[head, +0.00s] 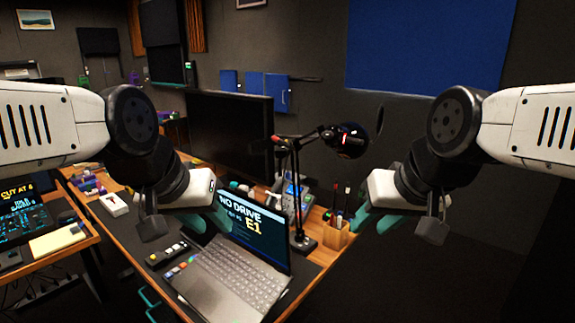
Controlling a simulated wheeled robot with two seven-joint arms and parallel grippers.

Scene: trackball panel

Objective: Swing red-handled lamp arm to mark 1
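A black desk lamp stands behind the laptop; its base (304,241) is on the desk and its post rises to a jointed arm (308,140). The arm reaches right to a dark lamp head (350,146). A small red part (346,129) shows at the head; I cannot tell whether it is the handle. No mark 1 is readable. My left gripper (222,214), with teal fingers, hangs over the laptop's left side, apart from the lamp. My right gripper (362,217) is right of the lamp and below its head, near the pen holder, not on the lamp. Their finger gaps are unclear.
An open laptop (235,275) reads "NO DRIVE E1". A large dark monitor (230,130) stands behind it. A wooden pen holder (336,234) is right of the lamp base. A side table (60,240) with a screen is at left. Space at far right is clear.

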